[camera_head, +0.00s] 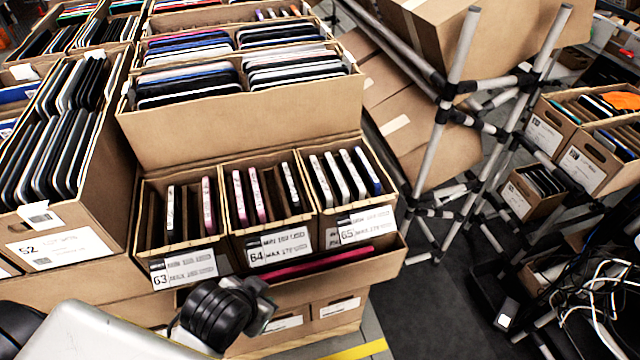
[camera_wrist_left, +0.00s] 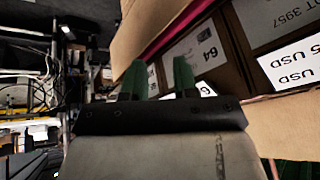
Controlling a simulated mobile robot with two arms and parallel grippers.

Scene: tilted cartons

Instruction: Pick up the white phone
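Several thin phones stand on edge in three open cartons in the head view. White or pale ones show in carton 65 (camera_head: 352,225), such as one white phone (camera_head: 322,180). Another pale phone (camera_head: 291,186) is in carton 64, and another (camera_head: 171,212) is in carton 63. Which one is meant I cannot tell. My left gripper (camera_head: 265,305) is in front of and below cartons 63 and 64, apart from the phones. In the left wrist view its two green fingers (camera_wrist_left: 159,77) are apart with nothing between them. My right gripper is not in view.
A cardboard lip (camera_head: 390,262) with a pink-red flat item (camera_head: 320,262) runs before the cartons.

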